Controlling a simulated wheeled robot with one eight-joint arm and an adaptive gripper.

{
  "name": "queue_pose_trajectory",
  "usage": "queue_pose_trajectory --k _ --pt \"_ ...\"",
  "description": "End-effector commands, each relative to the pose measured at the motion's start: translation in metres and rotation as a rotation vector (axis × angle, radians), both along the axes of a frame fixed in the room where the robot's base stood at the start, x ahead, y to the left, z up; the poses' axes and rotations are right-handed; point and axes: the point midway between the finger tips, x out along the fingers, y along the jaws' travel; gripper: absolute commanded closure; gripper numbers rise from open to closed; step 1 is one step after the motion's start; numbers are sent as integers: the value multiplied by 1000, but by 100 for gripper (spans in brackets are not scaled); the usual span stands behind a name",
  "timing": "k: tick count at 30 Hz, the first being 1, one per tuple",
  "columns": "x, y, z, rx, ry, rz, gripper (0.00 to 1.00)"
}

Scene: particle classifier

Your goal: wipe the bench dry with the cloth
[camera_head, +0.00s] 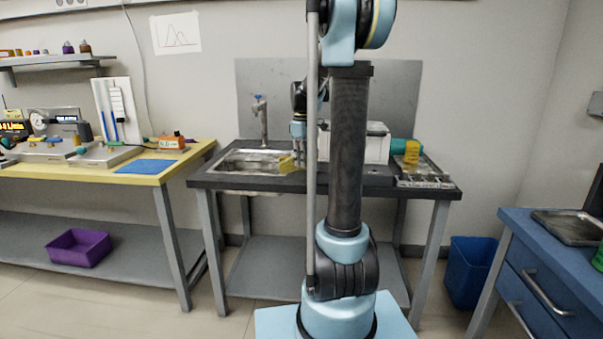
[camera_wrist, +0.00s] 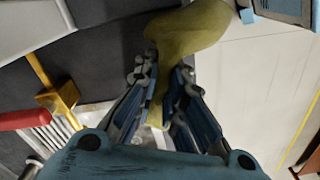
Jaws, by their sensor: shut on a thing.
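The cloth is yellow. In the wrist view the cloth (camera_wrist: 190,32) is pinched between the fingers of my gripper (camera_wrist: 165,78), and its wider part spreads out past the fingertips. In the head view the cloth (camera_head: 287,166) hangs below my gripper (camera_head: 298,146), by the right side of the sink. The bench (camera_head: 240,183) has a dark top on grey legs; its top also shows in the wrist view (camera_wrist: 105,45). I cannot tell whether the cloth touches the bench. My arm hides part of the bench, and no wet patch can be made out.
The metal sink (camera_head: 255,160) with a tap (camera_head: 262,120) is at the bench's left. A white box (camera_head: 376,145) stands at the back, and a metal rack (camera_head: 425,182) lies at the right. In the wrist view a red handle (camera_wrist: 25,119) lies near white ribs.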

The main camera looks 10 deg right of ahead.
Motion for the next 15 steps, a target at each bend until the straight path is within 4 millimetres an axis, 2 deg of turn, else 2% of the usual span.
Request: queue_pose_trajectory --k 1,15 --pt "-1 0 11 0 0 1 100" --pt "0 5 41 0 0 6 100"
